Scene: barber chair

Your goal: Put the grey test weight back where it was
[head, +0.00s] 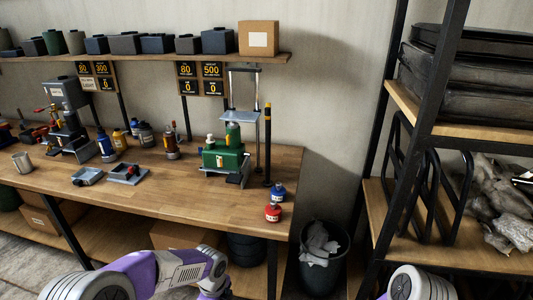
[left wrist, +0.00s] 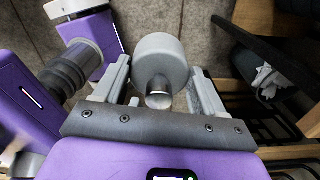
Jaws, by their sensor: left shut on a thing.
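The grey test weight (left wrist: 158,58) is a rounded grey cylinder with a narrower, shiny metal neck. It sits between the fingers of my left gripper (left wrist: 160,88) in the left wrist view. That gripper is shut on it and holds it above the floor. In the head view my left arm reaches in low in front of the workbench (head: 190,193), and its gripper and the weight do not show. My right gripper is out of view. A grey can-shaped object (head: 22,162) stands at the left of the bench; I cannot tell what it is.
Several tools and bottles crowd the left half. A black bin (head: 322,265) and a shelf rack (head: 460,125) stand right of it.

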